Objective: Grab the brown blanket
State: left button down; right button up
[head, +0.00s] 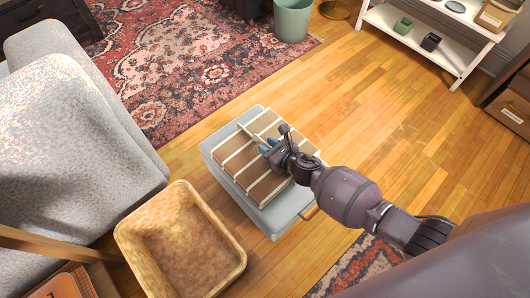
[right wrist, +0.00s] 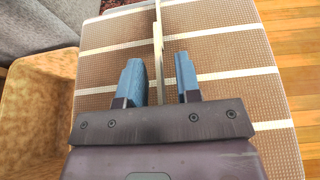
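The brown blanket (head: 240,165) has cream stripes and lies folded on top of a light grey-blue ottoman (head: 259,219). It fills most of the right wrist view (right wrist: 230,58). My right gripper (head: 268,146) is over the blanket, pointing down at it. In the right wrist view its two blue fingers (right wrist: 160,82) are apart, with a thin cream-coloured edge of the blanket running between them. Neither finger visibly presses on that edge. Whether the fingertips touch the blanket below is unclear. My left gripper is out of view.
An empty-looking tan basket (head: 222,268) stands at the ottoman's lower left. A grey sofa (head: 70,150) is on the left. A patterned red rug (head: 175,65), green bin (head: 292,20) and white shelf (head: 415,42) lie farther back. Wooden floor right of the ottoman is clear.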

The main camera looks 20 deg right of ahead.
grip_shut()
dwell(1.1)
